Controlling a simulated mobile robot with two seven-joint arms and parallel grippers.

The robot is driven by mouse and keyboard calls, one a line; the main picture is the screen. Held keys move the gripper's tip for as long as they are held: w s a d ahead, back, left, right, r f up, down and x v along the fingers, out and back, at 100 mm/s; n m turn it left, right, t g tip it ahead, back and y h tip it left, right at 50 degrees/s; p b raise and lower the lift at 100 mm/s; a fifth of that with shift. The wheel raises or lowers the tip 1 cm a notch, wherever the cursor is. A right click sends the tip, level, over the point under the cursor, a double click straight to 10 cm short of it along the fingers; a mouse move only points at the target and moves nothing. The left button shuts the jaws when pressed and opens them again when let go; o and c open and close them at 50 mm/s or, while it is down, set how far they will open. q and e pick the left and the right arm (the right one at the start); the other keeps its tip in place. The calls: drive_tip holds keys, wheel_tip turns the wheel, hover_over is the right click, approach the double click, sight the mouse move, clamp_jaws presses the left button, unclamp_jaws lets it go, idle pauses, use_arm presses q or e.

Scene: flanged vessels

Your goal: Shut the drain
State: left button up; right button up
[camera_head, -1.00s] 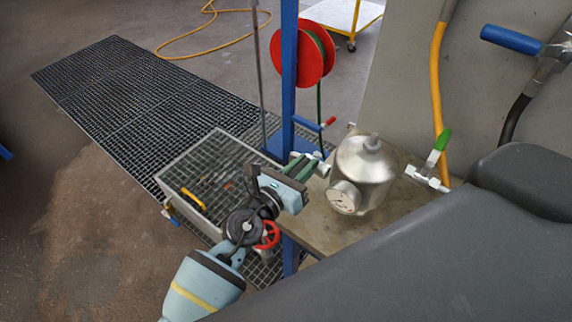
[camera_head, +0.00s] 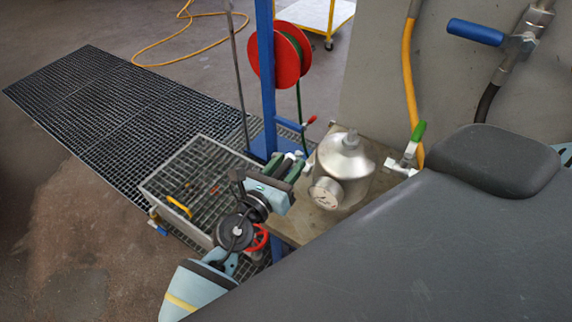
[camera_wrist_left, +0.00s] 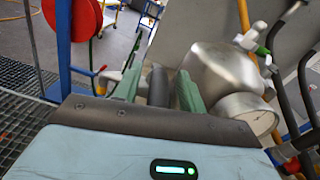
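A silver vessel (camera_head: 345,168) with a round gauge (camera_head: 326,193) stands on a tan bench; it also shows in the left wrist view (camera_wrist_left: 225,75). A valve with a green handle (camera_head: 418,132) is at its right. My left gripper (camera_head: 290,167) is just left of the vessel, its green fingers pointing toward it. In the left wrist view the fingers (camera_wrist_left: 158,90) are apart, with a dark cylinder between them; I cannot tell whether it touches them. A red handwheel (camera_head: 257,240) shows below the gripper. I cannot tell which valve is the drain. My right gripper is out of view.
A blue post (camera_head: 266,70) carries a red hose reel (camera_head: 274,55) and stands close behind my left gripper. A grated tray (camera_head: 165,208) with a yellow handle lies left. A red-tipped lever (camera_head: 311,120) projects near the post. A blue-handled valve (camera_head: 475,32) is at upper right.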

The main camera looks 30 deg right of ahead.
use_arm(q)
drive_tip(key=p+v, duration=0.1)
drive_tip(key=v, duration=0.6)
drive_tip(key=shift+s+a+p, duration=0.2)
drive_tip(key=shift+a+p, duration=0.1)
drive_tip(key=shift+a, duration=0.05)
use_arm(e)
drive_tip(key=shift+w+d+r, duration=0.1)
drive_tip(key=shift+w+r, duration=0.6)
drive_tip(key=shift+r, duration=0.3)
use_arm(q)
drive_tip(key=shift+a, duration=0.1)
